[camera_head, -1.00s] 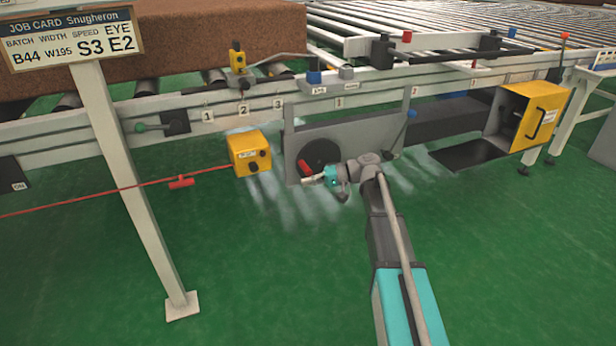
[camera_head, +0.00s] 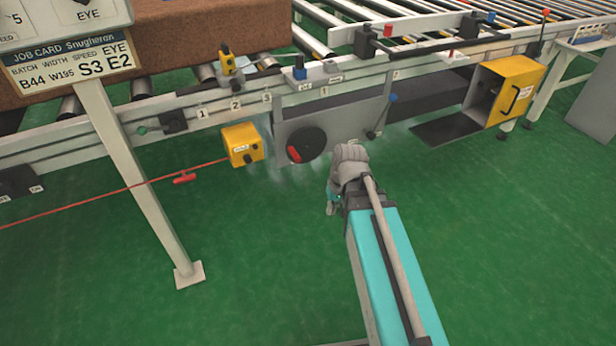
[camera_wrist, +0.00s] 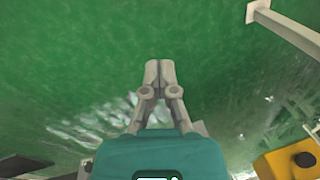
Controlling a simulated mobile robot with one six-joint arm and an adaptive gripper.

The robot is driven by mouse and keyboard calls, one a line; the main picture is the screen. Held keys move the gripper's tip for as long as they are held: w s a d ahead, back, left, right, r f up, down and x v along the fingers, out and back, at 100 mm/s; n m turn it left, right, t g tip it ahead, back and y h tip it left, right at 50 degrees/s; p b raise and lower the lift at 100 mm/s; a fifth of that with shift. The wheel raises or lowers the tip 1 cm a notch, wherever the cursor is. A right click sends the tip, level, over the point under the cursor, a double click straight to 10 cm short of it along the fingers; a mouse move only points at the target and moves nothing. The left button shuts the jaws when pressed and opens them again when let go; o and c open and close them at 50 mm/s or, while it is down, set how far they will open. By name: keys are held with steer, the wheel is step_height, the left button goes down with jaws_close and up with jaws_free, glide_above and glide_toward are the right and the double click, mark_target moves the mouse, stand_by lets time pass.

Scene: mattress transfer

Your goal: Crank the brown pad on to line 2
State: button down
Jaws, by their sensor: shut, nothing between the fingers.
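The brown pad (camera_head: 190,35) is a thick brown slab lying on rollers at the upper left of the head view, its left part hidden behind signs. The crank is a black disc (camera_head: 312,143) with a red handle (camera_head: 294,154) at its lower left, on a grey panel (camera_head: 350,118) under the rail. My gripper (camera_head: 332,210) hangs below and to the right of the crank, apart from it, over the green floor. In the wrist view my gripper (camera_wrist: 160,66) has its fingertips together and empty, with only floor beyond.
A yellow box (camera_head: 242,144) with a red pull cord (camera_head: 185,177) stands left of the crank. A sign post (camera_head: 130,180) is at left. A yellow cabinet (camera_head: 505,90) is at right. Labels 1, 2 and 3 mark the rail (camera_head: 215,115). The front floor is clear.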

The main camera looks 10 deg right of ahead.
steer(key=s+d+r+h, duration=0.1)
steer(key=s+d+r+h+p, duration=0.1)
steer(key=shift+s+d, duration=0.3)
steer(key=shift+s, duration=0.1)
